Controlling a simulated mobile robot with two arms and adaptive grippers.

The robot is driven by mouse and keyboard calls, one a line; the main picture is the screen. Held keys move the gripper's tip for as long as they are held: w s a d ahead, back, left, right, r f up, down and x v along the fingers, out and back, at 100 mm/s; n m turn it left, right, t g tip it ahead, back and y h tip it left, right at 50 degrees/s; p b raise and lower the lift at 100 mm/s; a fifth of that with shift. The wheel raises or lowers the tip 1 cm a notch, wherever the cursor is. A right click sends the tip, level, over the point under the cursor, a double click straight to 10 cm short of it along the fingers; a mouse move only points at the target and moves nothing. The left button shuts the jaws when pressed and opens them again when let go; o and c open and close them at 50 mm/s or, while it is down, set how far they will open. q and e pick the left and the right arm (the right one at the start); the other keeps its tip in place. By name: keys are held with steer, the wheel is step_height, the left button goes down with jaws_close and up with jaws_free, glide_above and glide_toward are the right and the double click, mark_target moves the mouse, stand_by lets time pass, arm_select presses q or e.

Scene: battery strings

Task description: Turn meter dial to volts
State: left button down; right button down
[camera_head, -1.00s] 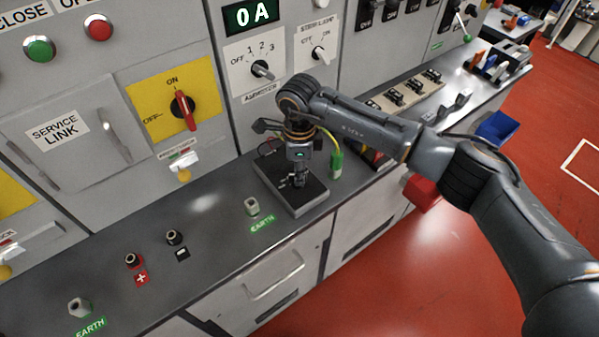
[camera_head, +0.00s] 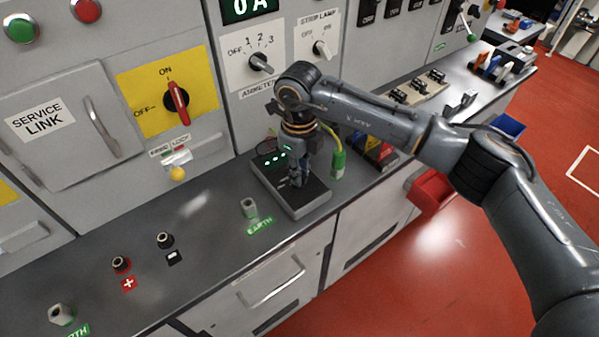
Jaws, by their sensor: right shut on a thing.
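The meter (camera_head: 312,205) is a flat dark box lying on the grey bench top, with a lit green display (camera_head: 273,158) at its far left part. My right gripper (camera_head: 297,182) points down over the middle of the meter. It is shut on the meter's dial, which is mostly hidden by the fingers. The dial's setting cannot be read. My left gripper is not in view.
A grey earth post (camera_head: 249,207) stands left of the meter, and a green-handled lead (camera_head: 338,165) stands close on its right. A red bin (camera_head: 430,190) hangs at the bench front.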

steer(key=shift+r, duration=0.1)
stand_by(0.3)
steer(key=c, duration=1.3)
jaws_free()
steer(key=shift+c, duration=0.2)
step_height(320, 180, up, 12)
